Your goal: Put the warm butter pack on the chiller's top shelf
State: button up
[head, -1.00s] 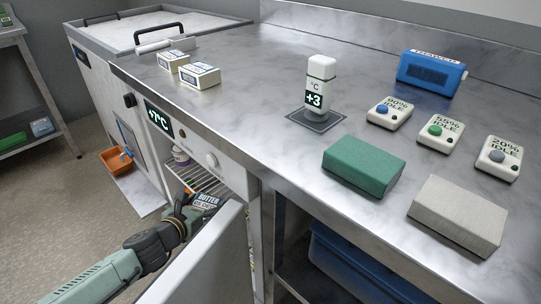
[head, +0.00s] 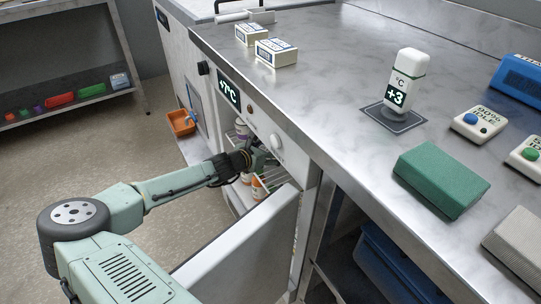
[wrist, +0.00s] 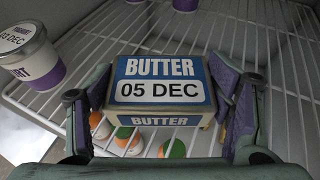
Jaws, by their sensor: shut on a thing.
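My gripper (wrist: 160,115) is shut on a butter pack (wrist: 162,82) with a blue-and-white label reading "BUTTER 05 DEC". In the wrist view the pack is level between the two fingers, over the white wire shelf (wrist: 200,30); whether it touches the wires is unclear. In the head view my gripper (head: 256,160) reaches into the open chiller (head: 262,115), whose display reads +7°C. The wire shelf shows there too (head: 274,178), while the held pack is mostly hidden by the gripper. The chiller door (head: 240,245) stands open in front.
A purple-and-white tub (wrist: 25,58) stands on the shelf at left; orange-and-green-topped containers (wrist: 174,149) sit below the wires. Two more packs (head: 276,53), a +3 thermometer (head: 404,80) and a green block (head: 441,178) are on the counter. Clear shelf lies behind the held pack.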

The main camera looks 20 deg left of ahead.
jog(key=shift+w, duration=0.2)
jog(key=shift+f, duration=1.7)
jog(key=shift+f, duration=0.1)
jog(key=o, duration=1.4)
jog(key=shift+c, duration=0.2)
jog(key=v, duration=1.2)
jog(key=shift+a, duration=0.1)
